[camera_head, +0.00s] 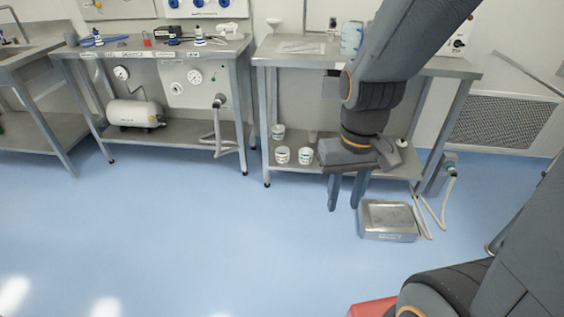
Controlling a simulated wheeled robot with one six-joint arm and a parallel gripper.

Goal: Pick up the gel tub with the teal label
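Three small white tubs stand on the lower shelf (345,172) of the middle steel bench. One tub (278,132) is at the back left, one (282,155) at the front left, and one (306,155) to its right. Their labels have dark or greenish marks, too small for me to tell which is teal. My gripper (344,205) points down to the right of the tubs, in front of the shelf in the picture. Its two fingers are apart, with nothing seen between them. My arm and gripper hide part of the shelf's right side.
A metal box (387,220) with a hose beside it is on the floor, right of my gripper. A left bench (170,133) bears a tank (135,113) on its lower shelf. A blue-and-white container (351,38) stands on the middle bench top.

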